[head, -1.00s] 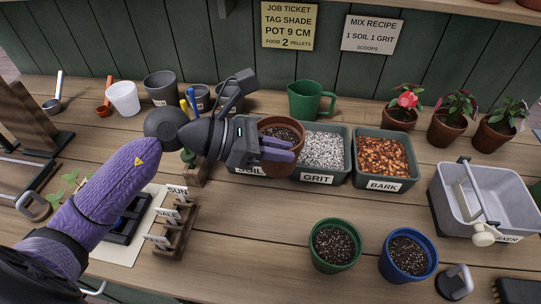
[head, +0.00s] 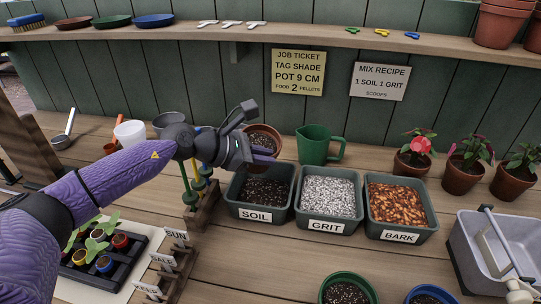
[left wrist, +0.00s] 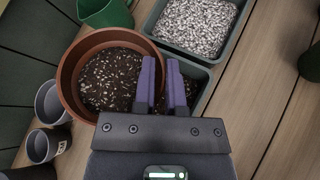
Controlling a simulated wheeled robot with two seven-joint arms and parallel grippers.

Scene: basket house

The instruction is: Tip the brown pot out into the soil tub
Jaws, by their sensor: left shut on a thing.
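The brown pot (head: 264,130) is a terracotta pot with dark, speckled soil in it. My left gripper (head: 262,151) is shut on its wall, one finger inside the rim and one outside, as the left wrist view (left wrist: 161,85) shows. The pot is held above the back part of the soil tub (head: 280,216), a green tub labelled SOIL with dark soil in it. In the left wrist view the pot (left wrist: 66,85) still holds soil and partly hides the tub. Its tilt is hard to judge. My right gripper is not in view.
The grit tub (head: 327,225) and bark tub (head: 402,235) stand right of the soil tub. A green jug (head: 314,146) is behind them. A shelf (head: 240,31) runs above.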

